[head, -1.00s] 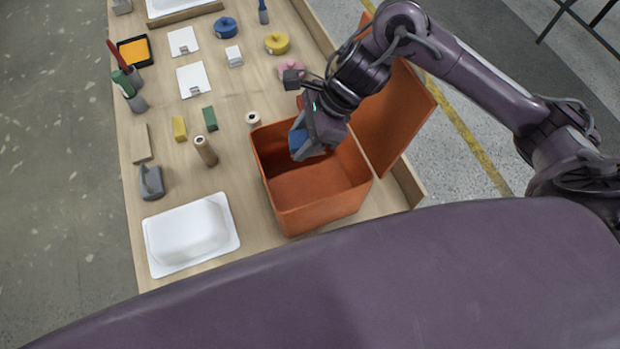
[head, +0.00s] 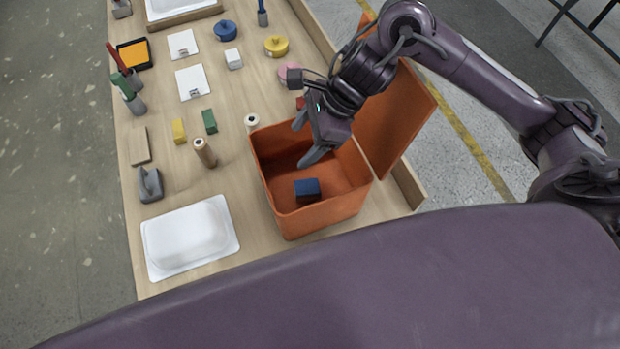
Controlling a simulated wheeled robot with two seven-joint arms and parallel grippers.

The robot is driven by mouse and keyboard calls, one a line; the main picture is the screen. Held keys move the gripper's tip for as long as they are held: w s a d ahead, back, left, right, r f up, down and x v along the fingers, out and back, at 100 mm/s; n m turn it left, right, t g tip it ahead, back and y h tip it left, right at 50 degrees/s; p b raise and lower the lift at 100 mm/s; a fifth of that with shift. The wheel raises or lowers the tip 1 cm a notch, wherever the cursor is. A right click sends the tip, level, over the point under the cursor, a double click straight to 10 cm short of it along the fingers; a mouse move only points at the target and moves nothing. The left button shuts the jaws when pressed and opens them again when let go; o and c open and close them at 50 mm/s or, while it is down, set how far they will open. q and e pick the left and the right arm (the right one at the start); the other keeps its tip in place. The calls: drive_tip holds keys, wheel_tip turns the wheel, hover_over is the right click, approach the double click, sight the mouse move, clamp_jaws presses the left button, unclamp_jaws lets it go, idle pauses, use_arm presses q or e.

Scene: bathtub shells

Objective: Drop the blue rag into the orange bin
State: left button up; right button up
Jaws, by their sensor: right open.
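The blue rag (head: 307,189) shows as a small dark blue block inside the open orange bin (head: 325,215), low toward the near side. It is apart from my gripper. The bin stands on the wooden table with its lid swung up on the right. My right gripper (head: 305,146) is open and empty over the far part of the bin opening, its fingers spread. My left gripper is not in view.
A white tub shell (head: 189,238) lies left of the bin. A brown roll (head: 205,153), a grey tool (head: 149,185), green block (head: 209,121) and yellow block (head: 179,131) stand on the table (head: 165,289). The raised lid (head: 400,115) is close beside my right arm.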

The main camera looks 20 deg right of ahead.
drive_tip(key=v, duration=0.6)
drive_tip(key=shift+d+r+b, duration=0.15)
drive_tip(key=shift+r+b, duration=0.1)
drive_tip(key=shift+b, duration=0.1)
drive_tip(key=shift+s+f, duration=0.1)
drive_tip(key=shift+s, duration=0.05)
